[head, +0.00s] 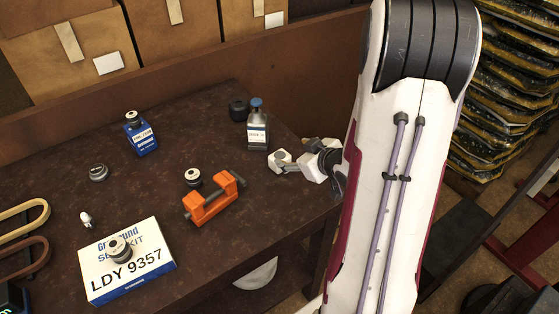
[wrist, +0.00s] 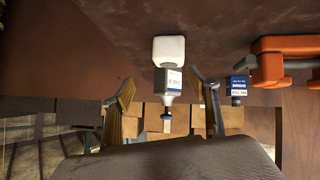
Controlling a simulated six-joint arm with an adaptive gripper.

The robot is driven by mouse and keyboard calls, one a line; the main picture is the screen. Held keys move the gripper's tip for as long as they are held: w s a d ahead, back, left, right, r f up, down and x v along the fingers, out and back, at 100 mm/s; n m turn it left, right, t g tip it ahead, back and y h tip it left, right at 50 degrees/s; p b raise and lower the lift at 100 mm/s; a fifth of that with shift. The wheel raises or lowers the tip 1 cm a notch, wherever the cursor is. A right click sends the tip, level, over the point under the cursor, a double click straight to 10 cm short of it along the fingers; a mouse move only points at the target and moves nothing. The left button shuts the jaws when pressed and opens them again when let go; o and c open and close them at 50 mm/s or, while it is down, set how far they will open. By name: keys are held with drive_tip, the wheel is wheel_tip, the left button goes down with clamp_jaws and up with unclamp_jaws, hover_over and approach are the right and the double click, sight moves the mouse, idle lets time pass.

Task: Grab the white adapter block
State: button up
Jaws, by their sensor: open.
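The white adapter block (head: 279,160) is on the dark table near its right edge, just left of my gripper in the head view. In the wrist view the white block (wrist: 169,49) is ahead, above the fingertips in the picture and roughly centred between them. My gripper (head: 304,158) comes in low from the right, partly hidden by my arm. In the wrist view its fingers (wrist: 161,88) are spread, with nothing held between them. The block's underside is hidden.
A grey bottle with a blue cap (head: 257,128) stands just beyond the block, with a dark round part (head: 238,110) behind it. An orange clamp (head: 214,201) is to the left.

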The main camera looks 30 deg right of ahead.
sight(280, 158)
drive_tip(key=f, duration=0.1)
drive_tip(key=f+t+y, duration=0.1)
drive_tip(key=f, duration=0.1)
drive_tip(key=shift+s, duration=0.4)
drive_tip(key=shift+s+a+f+m+t+y, duration=0.25)
drive_tip(key=shift+s+f+m+t+y, duration=0.05)
drive_tip(key=shift+s+f+t+y, duration=0.35)
drive_tip(key=shift+w, duration=0.1)
drive_tip(key=shift+x, duration=1.25)
drive_tip(key=shift+r, duration=0.1)
drive_tip(key=shift+w, duration=0.1)
drive_tip(key=shift+w, duration=0.75)
drive_tip(key=shift+r+x, duration=0.15)
drive_tip(key=shift+x, duration=0.8)
drive_tip(key=shift+r+x, duration=0.1)
drive_tip(key=shift+x, duration=0.8)
drive_tip(key=shift+w, duration=0.1)
